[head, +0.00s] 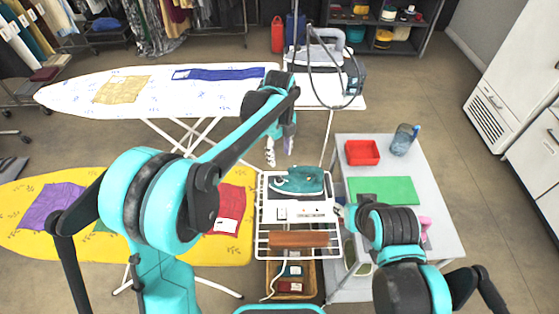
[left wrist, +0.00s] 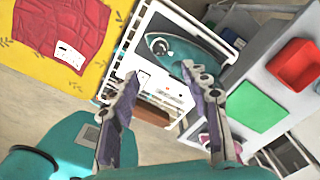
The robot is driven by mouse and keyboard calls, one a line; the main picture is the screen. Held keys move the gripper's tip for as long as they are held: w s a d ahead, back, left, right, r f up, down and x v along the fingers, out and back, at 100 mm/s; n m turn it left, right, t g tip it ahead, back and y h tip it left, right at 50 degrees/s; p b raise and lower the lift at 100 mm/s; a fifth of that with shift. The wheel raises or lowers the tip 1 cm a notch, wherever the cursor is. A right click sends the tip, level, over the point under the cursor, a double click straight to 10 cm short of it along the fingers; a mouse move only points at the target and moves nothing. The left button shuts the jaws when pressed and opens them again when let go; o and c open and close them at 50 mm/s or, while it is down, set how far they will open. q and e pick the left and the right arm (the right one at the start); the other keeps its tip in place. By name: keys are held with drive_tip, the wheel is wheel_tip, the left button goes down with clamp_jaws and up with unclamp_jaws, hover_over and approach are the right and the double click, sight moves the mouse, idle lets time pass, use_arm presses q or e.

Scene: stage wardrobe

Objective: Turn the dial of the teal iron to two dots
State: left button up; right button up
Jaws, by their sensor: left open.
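The teal iron (head: 300,180) lies on a white wire rack (head: 262,212) in the middle of the head view. It also shows in the left wrist view (left wrist: 190,52), beyond my fingertips. A round, pale-rimmed part (left wrist: 158,45) on it may be the dial; its dots are too small to read. My left gripper (head: 280,152) is open and empty, just behind the iron in the head view and apart from it. Its two fingers (left wrist: 161,72) are spread in the left wrist view. My right gripper (head: 342,208) is mostly hidden by its arm, near the rack's right side.
A grey table (head: 345,138) on the right holds a red tray (head: 362,152), a green mat (head: 385,190) and a blue-grey cup (head: 402,140). A yellow ironing board (head: 20,235) stands left, and a white one (head: 60,95) behind. A brown roll (head: 298,240) lies on the rack's front.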

use_arm(q)
drive_tip(key=shift+r, duration=0.2)
drive_tip(key=shift+f, duration=0.1)
drive_tip(key=n+b, duration=0.3)
drive_tip(key=n, duration=1)
hover_over(279, 178)
wheel_tip(279, 178, down, 4)
drive_tip(key=shift+d+f, duration=0.1)
drive_tip(key=shift+f, duration=0.05)
wheel_tip(279, 178, down, 8)
drive_tip(key=shift+r+b, duration=0.2)
drive_tip(key=shift+b, duration=0.95)
clamp_jaws()
